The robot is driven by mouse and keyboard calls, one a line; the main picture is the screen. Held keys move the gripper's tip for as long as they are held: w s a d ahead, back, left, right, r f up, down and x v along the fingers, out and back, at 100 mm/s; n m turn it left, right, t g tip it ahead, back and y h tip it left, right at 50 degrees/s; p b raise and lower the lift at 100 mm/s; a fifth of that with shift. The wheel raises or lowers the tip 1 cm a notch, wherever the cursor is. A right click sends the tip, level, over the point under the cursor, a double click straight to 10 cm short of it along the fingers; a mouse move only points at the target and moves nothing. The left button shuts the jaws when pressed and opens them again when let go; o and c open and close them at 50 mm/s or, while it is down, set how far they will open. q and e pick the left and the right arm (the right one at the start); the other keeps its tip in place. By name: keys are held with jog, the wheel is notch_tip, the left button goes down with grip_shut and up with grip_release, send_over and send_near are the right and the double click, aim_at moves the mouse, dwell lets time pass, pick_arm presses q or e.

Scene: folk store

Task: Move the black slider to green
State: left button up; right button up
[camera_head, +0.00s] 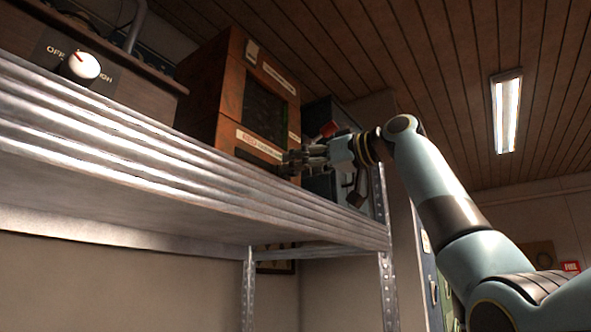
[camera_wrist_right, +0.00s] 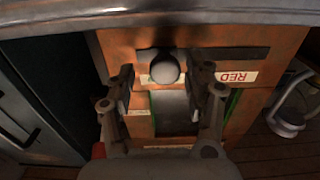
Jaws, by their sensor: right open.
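An orange wooden box (camera_head: 212,95) with a dark screen (camera_head: 264,108) stands on the metal shelf. A pale label strip, only partly legible, runs along its lower front. In the right wrist view, a round dark-grey slider knob (camera_wrist_right: 165,68) sits at a dark slot (camera_wrist_right: 228,54). A label reading RED (camera_wrist_right: 236,77) appears upside down to its right. My right gripper (camera_head: 287,160) is at the box's lower right front. Its open fingers stand on either side of the knob, with visible gaps. The knob is hidden in the head view. My left gripper is not in view.
The ribbed metal shelf edge (camera_head: 190,150) runs below the box and close to my right gripper. A control panel with a white dial (camera_head: 84,66) stands at the left. A dark grey cabinet (camera_head: 320,185) stands behind my right gripper.

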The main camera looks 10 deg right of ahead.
jog(key=v, duration=1)
jog(key=shift+d, duration=0.15)
